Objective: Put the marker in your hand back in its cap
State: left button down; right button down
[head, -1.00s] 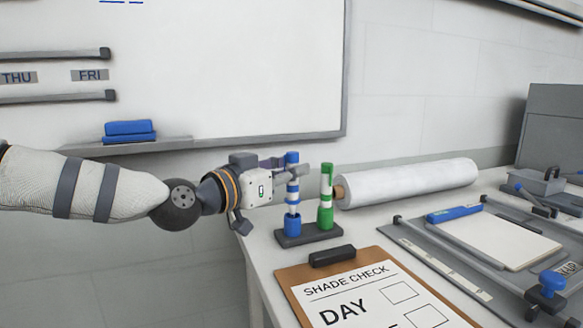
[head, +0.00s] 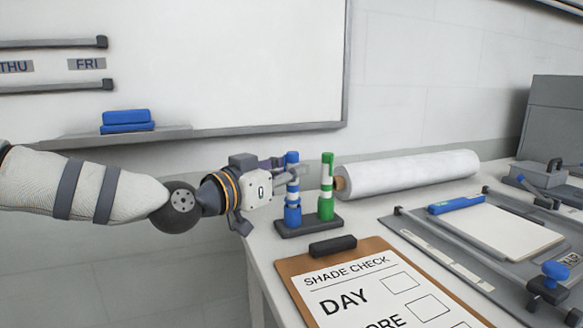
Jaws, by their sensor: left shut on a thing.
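The blue marker (head: 293,158) with white bands is upright in my left gripper (head: 292,175). Its lower end meets the mouth of the blue cap (head: 292,217), in line with it. No clear gap shows between them; I cannot tell how deep the tip sits. The cap stands in the left place of a dark holder (head: 325,222). My left gripper is shut around the marker's middle. My right gripper is not in view.
A green marker (head: 326,170) stands close on the right in the same holder. A white roll (head: 410,172) lies behind it. A clipboard (head: 290,268) lies in front, and a framed press bed (head: 400,222) is at right. The whiteboard ledge (head: 110,137) is behind my arm.

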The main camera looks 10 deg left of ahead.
pick_arm(q)
jog(key=shift+f, duration=0.65)
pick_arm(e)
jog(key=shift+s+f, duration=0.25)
